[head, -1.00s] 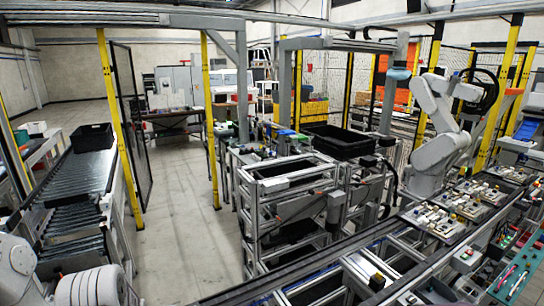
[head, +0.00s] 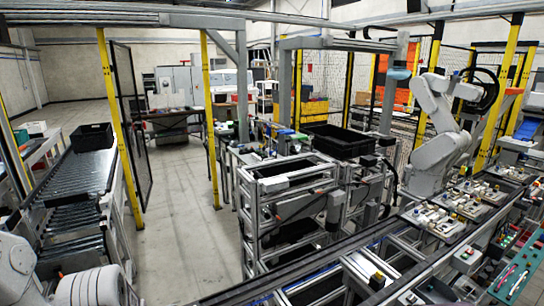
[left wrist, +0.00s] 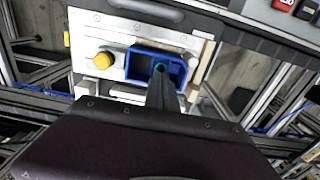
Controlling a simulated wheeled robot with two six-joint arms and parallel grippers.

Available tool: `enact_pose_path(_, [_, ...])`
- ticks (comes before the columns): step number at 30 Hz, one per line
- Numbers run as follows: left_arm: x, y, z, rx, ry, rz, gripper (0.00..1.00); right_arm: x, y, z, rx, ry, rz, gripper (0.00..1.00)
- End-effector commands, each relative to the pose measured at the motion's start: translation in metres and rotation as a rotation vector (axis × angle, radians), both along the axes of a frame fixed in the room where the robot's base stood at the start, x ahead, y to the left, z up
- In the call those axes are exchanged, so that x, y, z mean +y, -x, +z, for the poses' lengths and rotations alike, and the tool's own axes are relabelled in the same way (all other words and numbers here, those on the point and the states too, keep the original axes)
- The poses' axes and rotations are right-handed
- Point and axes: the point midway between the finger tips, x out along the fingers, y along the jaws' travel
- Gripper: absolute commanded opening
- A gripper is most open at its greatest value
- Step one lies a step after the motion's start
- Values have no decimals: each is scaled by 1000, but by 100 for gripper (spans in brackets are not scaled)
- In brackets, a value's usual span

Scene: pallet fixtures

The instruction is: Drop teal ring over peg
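In the left wrist view, a small teal spot (left wrist: 160,68) shows inside a blue open box (left wrist: 140,66), right at the dark tip of my left gripper (left wrist: 161,80). It may be the teal ring, but its shape is mostly hidden. The fingers show as one narrow dark bar reaching over the box's near edge, so I cannot tell whether they are open or shut. The box sits on a pale pallet plate (left wrist: 90,23). A yellow round-topped piece (left wrist: 103,60) stands left of the box. I cannot make out the peg. My right gripper is not in view.
In the head view, pallets (head: 432,217) with small parts stand along the line at right. A white robot arm (head: 440,150) stands behind them. A black crate (head: 342,140) tops the central rack. A roller conveyor (head: 75,190) is at left; open floor (head: 180,220) lies between.

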Motion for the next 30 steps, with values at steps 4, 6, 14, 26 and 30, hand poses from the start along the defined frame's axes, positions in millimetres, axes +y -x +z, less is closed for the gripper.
enact_pose_path(4, [0,0,-4,0,0,0,0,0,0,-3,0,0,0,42])
enact_pose_path(6, [0,0,-5,0,0,0,0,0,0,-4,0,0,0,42])
enact_pose_path(14, [0,0,-11,0,0,0,0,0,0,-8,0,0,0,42])
enact_pose_path(26, [0,0,15,-1,0,0,0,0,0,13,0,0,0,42])
enact_pose_path(30, [0,0,29,0,0,0,0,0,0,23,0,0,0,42])
